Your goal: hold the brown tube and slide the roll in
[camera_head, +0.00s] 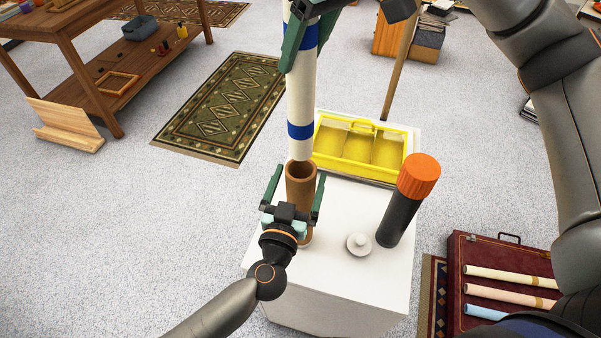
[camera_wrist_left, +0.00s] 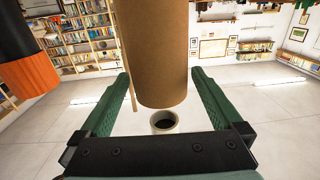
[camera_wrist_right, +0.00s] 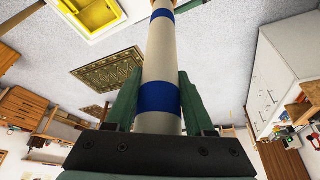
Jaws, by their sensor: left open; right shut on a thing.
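The brown tube (camera_head: 301,190) stands upright on the white stand, its open mouth up. My left gripper (camera_head: 296,192) has its fingers on either side of the tube, open; they also show around it in the left wrist view (camera_wrist_left: 152,60). The roll (camera_head: 300,98), white with blue bands, hangs nearly upright above the tube. My right gripper (camera_head: 305,32) is shut on its upper part, also seen in the right wrist view (camera_wrist_right: 160,55). The roll's hollow lower end (camera_wrist_left: 164,121) is just outside the tube's mouth, with a small gap in the left wrist view.
On the white stand (camera_head: 345,210) are a dark tube with an orange cap (camera_head: 400,205), a small white lid (camera_head: 359,244) and a yellow divided tray (camera_head: 358,148). A red case (camera_head: 490,255) with several rolls lies at the lower right. Open floor lies left.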

